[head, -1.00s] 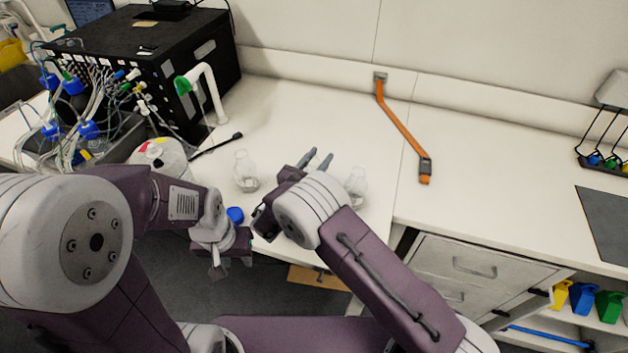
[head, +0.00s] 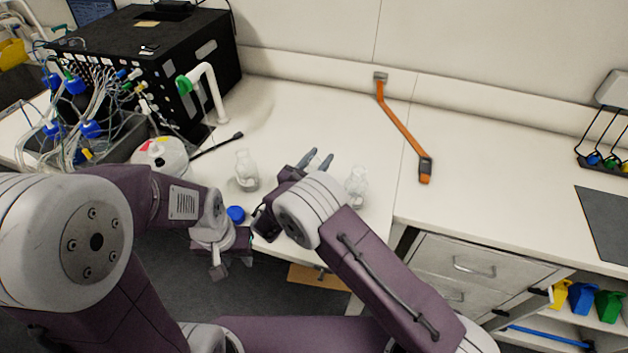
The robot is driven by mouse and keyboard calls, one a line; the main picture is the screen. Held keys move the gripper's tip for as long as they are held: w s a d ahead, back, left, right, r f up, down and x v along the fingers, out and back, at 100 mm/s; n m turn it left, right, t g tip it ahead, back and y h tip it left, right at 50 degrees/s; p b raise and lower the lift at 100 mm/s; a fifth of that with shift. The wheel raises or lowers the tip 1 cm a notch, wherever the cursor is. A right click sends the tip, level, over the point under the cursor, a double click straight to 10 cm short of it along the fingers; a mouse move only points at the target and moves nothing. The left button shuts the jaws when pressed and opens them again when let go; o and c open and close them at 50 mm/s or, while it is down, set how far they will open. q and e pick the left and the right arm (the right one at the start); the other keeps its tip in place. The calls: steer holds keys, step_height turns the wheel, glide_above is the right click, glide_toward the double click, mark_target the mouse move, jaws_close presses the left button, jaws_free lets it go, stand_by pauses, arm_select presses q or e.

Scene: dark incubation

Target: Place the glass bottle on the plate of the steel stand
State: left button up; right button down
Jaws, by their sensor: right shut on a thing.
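A clear glass vessel with a narrow neck (head: 246,170) stands on the white counter, left of my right gripper. A second clear glass vessel (head: 357,187) shows just right of that gripper. I cannot tell which is the task's glass bottle. My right gripper (head: 317,161) is between them, its two grey fingertips pointing away from me. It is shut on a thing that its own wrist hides. My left gripper (head: 230,268) hangs low at the counter's front edge, with no object visible in it; its jaw opening is unclear. I cannot make out a steel stand or its plate.
A blue cap (head: 236,214) lies close by my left gripper. A white round device (head: 160,155) and a black box with tubing (head: 150,60) fill the left. An orange strap-like tool (head: 404,130) lies at the back. The counter's right middle is clear.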

stand_by(0.3)
step_height(320, 180, up, 10)
stand_by(0.3)
steer(key=shift+w+r, duration=0.1)
